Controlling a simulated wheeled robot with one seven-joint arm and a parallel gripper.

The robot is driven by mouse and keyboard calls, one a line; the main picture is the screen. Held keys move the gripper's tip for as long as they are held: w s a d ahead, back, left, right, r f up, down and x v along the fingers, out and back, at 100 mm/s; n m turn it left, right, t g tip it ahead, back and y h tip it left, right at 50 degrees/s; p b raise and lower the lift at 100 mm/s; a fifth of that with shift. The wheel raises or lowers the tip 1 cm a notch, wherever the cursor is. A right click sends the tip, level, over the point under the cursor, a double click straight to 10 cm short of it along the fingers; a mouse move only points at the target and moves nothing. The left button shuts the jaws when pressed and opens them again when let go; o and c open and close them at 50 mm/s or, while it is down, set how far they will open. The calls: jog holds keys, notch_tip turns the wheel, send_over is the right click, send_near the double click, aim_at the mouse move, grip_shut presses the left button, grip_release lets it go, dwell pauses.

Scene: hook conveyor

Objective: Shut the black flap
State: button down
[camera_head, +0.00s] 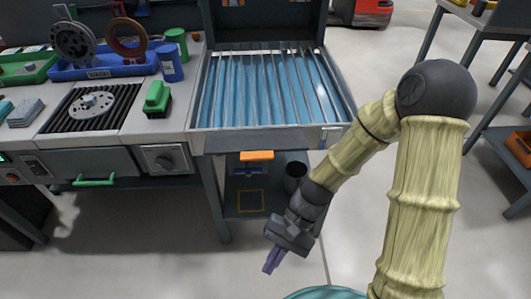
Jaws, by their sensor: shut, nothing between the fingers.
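A dark upright panel (265,32) stands behind the blue slatted bed (232,90) at the top of the view. Its upper part is cut off by the frame. It may be the black flap, but I cannot tell for sure, nor how far open it is. My gripper (270,264) has purple fingers, shut and empty. It points down in front of the bench, over the floor, well below and nearer than the bed and the panel, touching neither.
Left on the bench are a blue tray (98,72) with discs, a black grate (92,108), a green block (156,98) and blue and green cups. Below the bed is an orange handle (257,156) above a low shelf. Grey shelving (490,70) stands at right. The front floor is clear.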

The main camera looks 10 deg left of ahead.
jog(key=w+d+r+t+h, duration=0.2)
jog(key=w+d+r+t, duration=0.2)
jog(key=d, duration=0.5)
jog(key=w+d+r+t+h, duration=0.3)
jog(key=w+d+r+t, duration=0.2)
jog(key=d, duration=0.5)
jog(key=shift+w+r+n+t, duration=0.15)
jog(key=shift+w+n+t, duration=0.15)
jog(key=shift+w+t, duration=0.6)
